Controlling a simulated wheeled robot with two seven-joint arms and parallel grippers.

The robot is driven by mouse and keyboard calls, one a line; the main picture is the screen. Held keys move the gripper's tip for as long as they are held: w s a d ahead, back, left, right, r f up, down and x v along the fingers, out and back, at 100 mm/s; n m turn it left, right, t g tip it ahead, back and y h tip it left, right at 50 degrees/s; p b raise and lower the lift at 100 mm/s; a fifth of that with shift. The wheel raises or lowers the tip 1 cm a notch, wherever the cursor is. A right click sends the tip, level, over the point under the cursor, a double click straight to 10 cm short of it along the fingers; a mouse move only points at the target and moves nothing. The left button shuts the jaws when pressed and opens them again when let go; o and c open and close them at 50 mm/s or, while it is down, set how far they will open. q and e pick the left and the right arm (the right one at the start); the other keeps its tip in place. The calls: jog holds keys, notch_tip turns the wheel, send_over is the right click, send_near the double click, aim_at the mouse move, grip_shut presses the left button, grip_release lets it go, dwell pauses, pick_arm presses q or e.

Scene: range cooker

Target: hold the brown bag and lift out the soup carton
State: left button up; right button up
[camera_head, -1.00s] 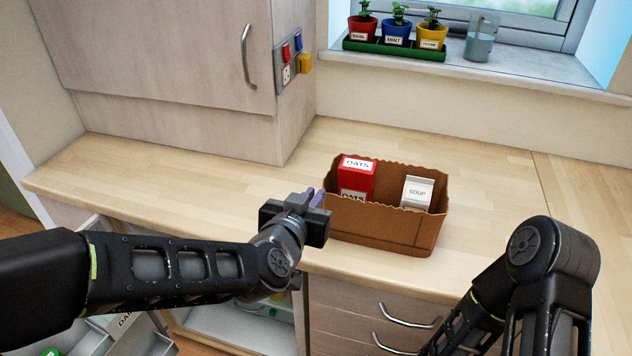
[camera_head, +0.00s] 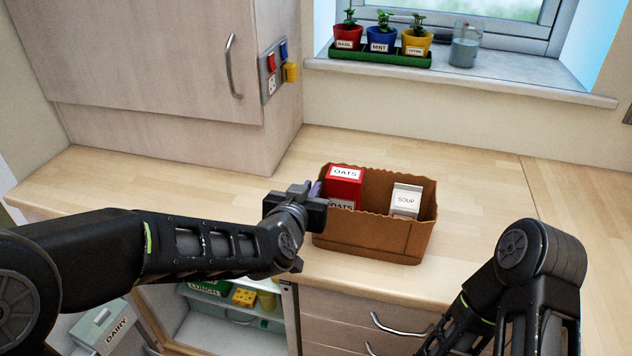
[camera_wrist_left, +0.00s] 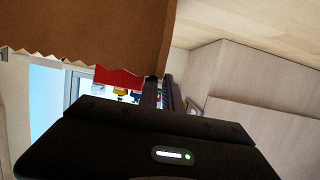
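The brown bag (camera_head: 365,239) stands upright and open on the counter. A red oats carton (camera_head: 343,188) and the white soup carton (camera_head: 406,200) stand inside it, the soup carton toward the right, their lower parts hidden. My left gripper (camera_head: 314,190) is at the bag's left end, near the rim. In the left wrist view its fingers (camera_wrist_left: 163,93) are close together beside the edge of the bag (camera_wrist_left: 90,30); whether they pinch the wall I cannot tell. My right arm shows at lower right, but its gripper is out of view.
Behind the bag is a windowsill with a green tray (camera_head: 345,54) of potted herbs and a glass jar (camera_head: 464,50). A wall cabinet (camera_head: 150,60) stands at left. The counter right of the bag is clear. An open compartment (camera_head: 215,325) is below.

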pick_arm(q)
jog(key=x, duration=0.5)
jog(key=shift+w+f, duration=0.1)
jog(key=shift+w, duration=0.05)
pick_arm(e)
jog(key=shift+r, duration=0.25)
pick_arm(q)
grip_shut()
dwell(0.9)
pick_arm(e)
jog(key=shift+o, duration=0.4)
